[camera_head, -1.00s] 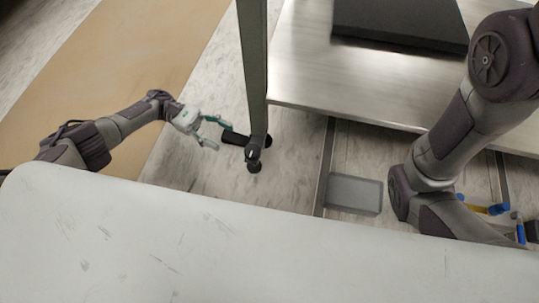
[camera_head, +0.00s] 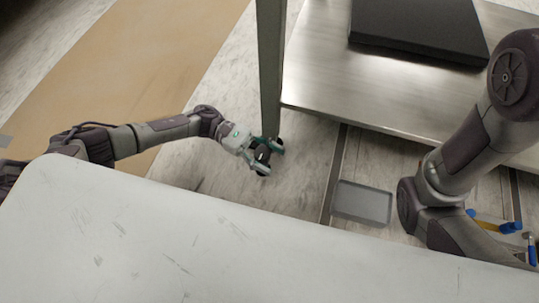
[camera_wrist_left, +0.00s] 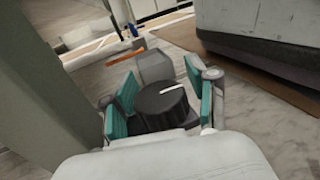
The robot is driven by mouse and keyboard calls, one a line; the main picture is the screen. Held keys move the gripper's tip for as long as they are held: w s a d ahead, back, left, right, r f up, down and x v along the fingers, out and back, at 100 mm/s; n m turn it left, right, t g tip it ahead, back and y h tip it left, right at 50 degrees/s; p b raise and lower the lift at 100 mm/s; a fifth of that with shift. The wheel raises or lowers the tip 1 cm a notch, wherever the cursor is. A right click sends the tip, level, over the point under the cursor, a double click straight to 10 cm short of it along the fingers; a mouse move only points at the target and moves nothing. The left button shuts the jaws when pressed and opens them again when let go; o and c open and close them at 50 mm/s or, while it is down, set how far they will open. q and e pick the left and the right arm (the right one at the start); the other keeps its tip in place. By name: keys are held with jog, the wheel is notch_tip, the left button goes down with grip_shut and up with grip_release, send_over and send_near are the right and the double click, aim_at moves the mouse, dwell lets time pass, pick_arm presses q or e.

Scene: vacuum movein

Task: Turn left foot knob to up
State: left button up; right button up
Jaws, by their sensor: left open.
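The left foot knob (camera_wrist_left: 160,100) is a dark round knob with a white line on its face, in the middle of the left wrist view. In the head view it is at the bottom of the grey-green leg (camera_head: 271,70), mostly covered by my gripper. My left gripper (camera_head: 270,158) is open, with its teal finger pads on either side of the knob. In the left wrist view the pads (camera_wrist_left: 161,98) flank the knob; I cannot tell whether they touch it. The white line points slightly up to the right. My right gripper is out of view.
A metal shelf (camera_head: 330,80) with a dark flat box (camera_head: 420,25) lies right of the leg. A grey tray (camera_head: 362,203) and blue-handled tools (camera_head: 510,227) are on the right. A white surface (camera_head: 200,240) fills the front. An orange bar (camera_wrist_left: 125,57) is beyond the knob.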

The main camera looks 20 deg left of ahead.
pick_arm(q)
jog(key=c, duration=1)
jog(key=shift+c, duration=0.2)
jog(key=shift+a+t, duration=0.1)
jog(key=shift+t, duration=0.2)
